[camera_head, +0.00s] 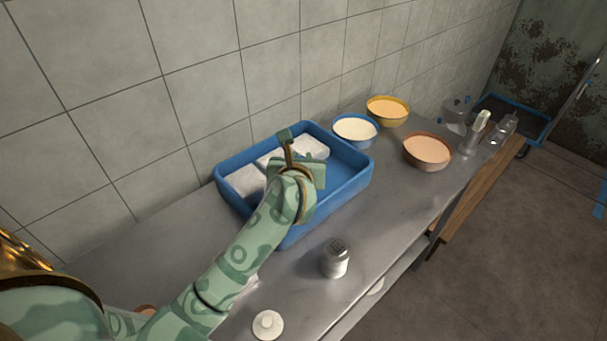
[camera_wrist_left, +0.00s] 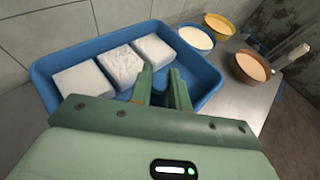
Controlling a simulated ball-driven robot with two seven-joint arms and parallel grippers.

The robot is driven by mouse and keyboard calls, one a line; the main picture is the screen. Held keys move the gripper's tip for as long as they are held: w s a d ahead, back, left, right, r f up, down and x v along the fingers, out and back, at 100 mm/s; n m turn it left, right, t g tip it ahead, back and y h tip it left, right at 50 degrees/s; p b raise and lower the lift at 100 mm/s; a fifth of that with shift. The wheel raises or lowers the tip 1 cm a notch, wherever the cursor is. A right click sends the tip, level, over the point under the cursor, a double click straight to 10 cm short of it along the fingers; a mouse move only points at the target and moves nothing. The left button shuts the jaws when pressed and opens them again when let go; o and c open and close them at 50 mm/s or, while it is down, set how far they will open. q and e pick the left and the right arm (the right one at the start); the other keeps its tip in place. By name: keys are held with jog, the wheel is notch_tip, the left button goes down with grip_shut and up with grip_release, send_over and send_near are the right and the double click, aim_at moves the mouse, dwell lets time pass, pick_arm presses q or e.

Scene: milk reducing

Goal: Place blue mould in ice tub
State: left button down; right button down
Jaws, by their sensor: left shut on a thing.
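The blue mould (camera_head: 355,129) is a round blue bowl with a pale cream filling. It stands on the metal counter just beyond the ice tub, and it also shows in the left wrist view (camera_wrist_left: 196,38). The ice tub (camera_head: 349,187) is a blue rectangular tray with white blocks inside, seen too in the left wrist view (camera_wrist_left: 88,48). My left gripper (camera_head: 289,150) is over the tub, apart from the mould. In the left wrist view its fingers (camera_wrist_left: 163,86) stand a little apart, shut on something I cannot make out. My right gripper is not in view.
A yellow bowl (camera_head: 387,111) and a brown bowl (camera_head: 427,151) stand near the mould. A shaker (camera_head: 335,259) is on the counter in front of the tub, with a pale round item (camera_head: 267,325) nearer. Bottles (camera_head: 502,128) stand at the far end. A tiled wall runs behind.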

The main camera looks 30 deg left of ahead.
pick_arm(q)
jog(key=shift+w+a+f, duration=0.25)
jog(key=shift+w+f, duration=0.6)
jog(key=shift+f, duration=0.2)
jog(key=shift+w+a+f+b, duration=0.15)
jog(key=shift+f+b, duration=0.25)
jog(key=shift+f, duration=0.55)
jog(key=shift+w+d+f+b, duration=0.15)
jog(key=shift+f+b, duration=0.25)
jog(key=shift+f, duration=0.5)
jog(key=shift+a, duration=0.1)
jog(key=shift+f, duration=0.1)
jog(key=shift+f, duration=0.15)
jog(key=c, duration=1.3)
grip_release()
